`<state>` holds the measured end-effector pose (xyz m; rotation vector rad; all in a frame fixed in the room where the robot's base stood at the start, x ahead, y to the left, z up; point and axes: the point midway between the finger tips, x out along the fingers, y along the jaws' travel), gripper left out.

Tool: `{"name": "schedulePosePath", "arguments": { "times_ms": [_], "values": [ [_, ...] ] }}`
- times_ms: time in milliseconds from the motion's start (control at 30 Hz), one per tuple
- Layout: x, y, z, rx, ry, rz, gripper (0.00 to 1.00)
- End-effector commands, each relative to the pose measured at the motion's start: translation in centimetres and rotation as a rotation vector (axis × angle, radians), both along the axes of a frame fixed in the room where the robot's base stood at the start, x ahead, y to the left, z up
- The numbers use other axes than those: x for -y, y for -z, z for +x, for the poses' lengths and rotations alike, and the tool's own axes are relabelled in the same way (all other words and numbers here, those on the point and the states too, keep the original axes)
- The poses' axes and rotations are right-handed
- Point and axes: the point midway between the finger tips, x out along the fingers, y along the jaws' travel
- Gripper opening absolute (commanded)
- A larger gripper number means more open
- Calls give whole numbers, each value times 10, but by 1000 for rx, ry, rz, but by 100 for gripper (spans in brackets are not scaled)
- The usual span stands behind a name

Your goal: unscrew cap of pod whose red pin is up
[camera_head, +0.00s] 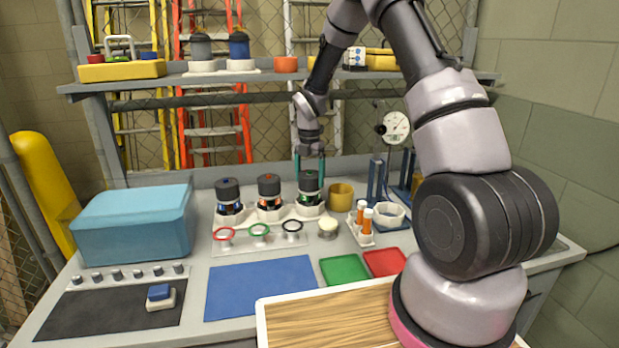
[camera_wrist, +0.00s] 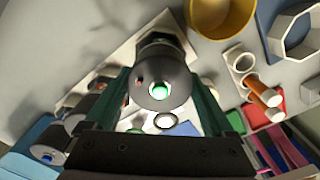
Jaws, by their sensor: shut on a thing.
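Three dark-capped pods stand in a row in a white rack (camera_head: 286,212). The left pod (camera_head: 229,196) has a blue mark on top, the middle pod (camera_head: 269,191) an orange-red one. The right pod (camera_head: 309,197) glows green inside. My gripper (camera_head: 309,176) points straight down, its teal fingers on either side of the right pod's black cap. In the wrist view the cap (camera_wrist: 165,70) fills the space between the fingers. A green light and a small red spot show on its top; I cannot tell whether the red spot is a raised pin. My gripper is shut on this cap.
Red, green and black rings (camera_head: 259,230) stand in front of the rack. A blue box (camera_head: 135,225) is at left. The blue mat (camera_head: 262,287) is clear. A loaded shelf (camera_head: 270,77) hangs above.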

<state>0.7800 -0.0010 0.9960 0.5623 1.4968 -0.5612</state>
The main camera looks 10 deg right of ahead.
Motion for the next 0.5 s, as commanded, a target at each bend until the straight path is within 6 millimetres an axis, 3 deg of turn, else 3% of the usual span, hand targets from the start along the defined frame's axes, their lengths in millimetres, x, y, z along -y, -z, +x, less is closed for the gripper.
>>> {"name": "schedulePosePath", "arguments": {
  "times_ms": [300,500],
  "values": [
    [1,0,0,2,-701,1,40],
    [0,-1,0,1,-924,0,40]
  ]
}}
